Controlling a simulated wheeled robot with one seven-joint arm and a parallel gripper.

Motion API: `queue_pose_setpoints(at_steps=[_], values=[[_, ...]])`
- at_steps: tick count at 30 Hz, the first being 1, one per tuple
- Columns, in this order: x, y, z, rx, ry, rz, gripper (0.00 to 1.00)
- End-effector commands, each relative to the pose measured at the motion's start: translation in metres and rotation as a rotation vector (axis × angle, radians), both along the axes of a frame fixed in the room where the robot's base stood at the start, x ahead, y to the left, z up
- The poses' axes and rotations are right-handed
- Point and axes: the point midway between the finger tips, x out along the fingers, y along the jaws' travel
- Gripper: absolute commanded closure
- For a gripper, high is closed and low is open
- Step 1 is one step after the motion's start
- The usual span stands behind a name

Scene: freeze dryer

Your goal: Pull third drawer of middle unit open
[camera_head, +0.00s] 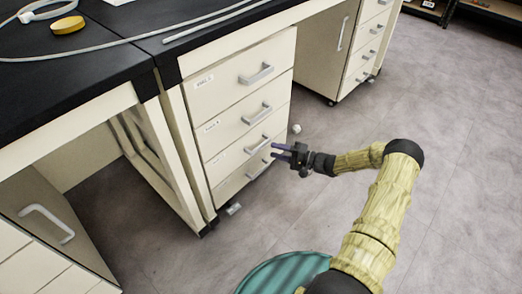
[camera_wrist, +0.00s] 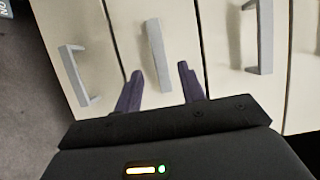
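The middle unit (camera_head: 196,112) is a cream cabinet with a column of four drawers, each with a grey bar handle. Its third drawer (camera_head: 228,158) looks closed, with its handle (camera_head: 258,145) on the front. My gripper (camera_head: 276,151) is open in front of the lower drawers, fingers pointing at the unit. In the wrist view, the two dark fingers (camera_wrist: 160,70) are spread, and the third drawer's handle (camera_wrist: 157,56) lies between and ahead of their tips. I cannot tell whether they touch it. The bottom drawer's handle (camera_wrist: 76,76) is left, the second drawer's handle (camera_wrist: 256,36) right.
A black worktop (camera_head: 60,70) with a cable and a yellow roll lies above. Another drawer unit (camera_head: 366,45) stands behind at right, and a cabinet with a door handle (camera_head: 47,222) at lower left. Grey floor (camera_head: 460,130) is clear at right.

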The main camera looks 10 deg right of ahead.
Motion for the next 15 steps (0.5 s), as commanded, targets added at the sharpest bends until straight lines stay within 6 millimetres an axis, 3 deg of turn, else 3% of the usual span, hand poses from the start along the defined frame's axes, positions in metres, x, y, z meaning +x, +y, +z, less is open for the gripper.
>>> queue_pose_setpoints(at_steps=[9, 15], values=[[0.028, 0.046, -0.003, 0.0, 0.0, 0.002, 0.6], [0.035, 0.058, -0.001, 0.0, 0.0, 0.0, 0.6]])
